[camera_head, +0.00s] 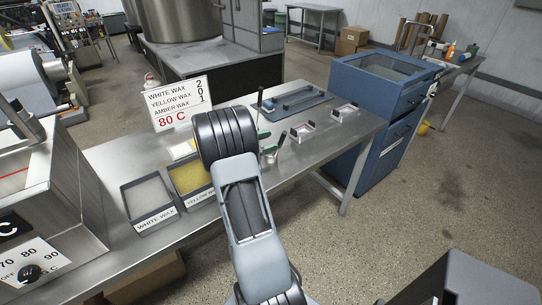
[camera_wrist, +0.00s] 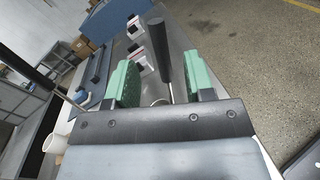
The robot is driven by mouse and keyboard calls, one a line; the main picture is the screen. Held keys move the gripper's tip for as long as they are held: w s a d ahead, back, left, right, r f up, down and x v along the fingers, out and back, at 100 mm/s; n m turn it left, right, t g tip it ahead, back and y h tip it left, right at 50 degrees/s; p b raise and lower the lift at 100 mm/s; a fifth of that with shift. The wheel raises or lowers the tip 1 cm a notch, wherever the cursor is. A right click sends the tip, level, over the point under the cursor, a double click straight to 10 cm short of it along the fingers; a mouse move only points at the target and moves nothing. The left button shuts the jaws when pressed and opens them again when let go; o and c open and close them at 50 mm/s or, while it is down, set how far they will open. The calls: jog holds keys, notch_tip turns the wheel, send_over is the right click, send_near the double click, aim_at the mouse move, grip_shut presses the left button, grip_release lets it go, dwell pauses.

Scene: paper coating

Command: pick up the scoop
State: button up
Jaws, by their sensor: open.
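The scoop shows in the wrist view as a long black handle (camera_wrist: 159,50) on a thin metal stem, rising between my two green finger pads; its lower end is mostly hidden behind my gripper body. In the head view its dark handle (camera_head: 281,140) shows just right of my gripper (camera_head: 266,143), which is partly hidden by my arm. In the wrist view my gripper (camera_wrist: 161,84) is open, with a gap visible on both sides of the handle. Whether the handle lies fully inside the jaws is hard to tell.
A white wax bin (camera_head: 128,205) and a yellow wax bin (camera_head: 171,186) stand left on the steel table (camera_head: 232,211), near a sign (camera_head: 180,101). A blue tray (camera_head: 317,97) and two small blocks (camera_head: 303,133) lie behind. A thin dark rod (camera_head: 260,98) stands near. A blue cabinet (camera_head: 365,130) borders the right.

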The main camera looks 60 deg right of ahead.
aim_at(283, 136)
jog(key=shift+p+x, duration=0.7)
jog(key=shift+x, duration=2.15)
jog(key=shift+s+r, duration=0.1)
jog(key=shift+r, duration=0.05)
jog(key=shift+c, duration=0.3)
grip_shut()
